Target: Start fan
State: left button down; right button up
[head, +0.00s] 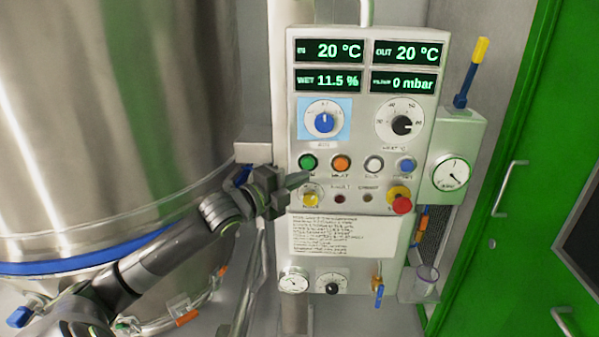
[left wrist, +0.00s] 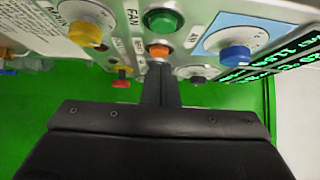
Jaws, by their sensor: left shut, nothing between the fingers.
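The control panel (head: 361,61) fills the middle of the head view. Its green button (head: 308,162) is at the left of the button row. In the left wrist view the green button (left wrist: 161,20) has the label FAN beside it. My left gripper (head: 301,180) is shut and empty, its tip just below the green button and above the yellow knob (head: 311,199). In the left wrist view its shut fingers (left wrist: 160,72) point toward the panel face, and the orange button (left wrist: 158,51) shows just beyond them. I see no clear contact with the green button. My right gripper is out of view.
An orange button (head: 341,163), white button (head: 374,164) and blue button (head: 406,166) continue the row. A red mushroom button (head: 401,205) is lower right. The displays read 20 °C, 20 °C, 11.5 % and 0 mbar. A steel vessel (head: 120,100) stands left, a green door (head: 540,130) right.

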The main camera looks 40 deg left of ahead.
aim_at(313, 164)
pick_arm(q)
jog(key=shift+w+a+p, duration=0.2)
jog(key=shift+w+a, duration=0.35)
jog(key=shift+w, duration=0.35)
jog(key=shift+w+a+p, duration=0.15)
jog(key=shift+w+a, duration=0.35)
jog(key=shift+w, duration=0.35)
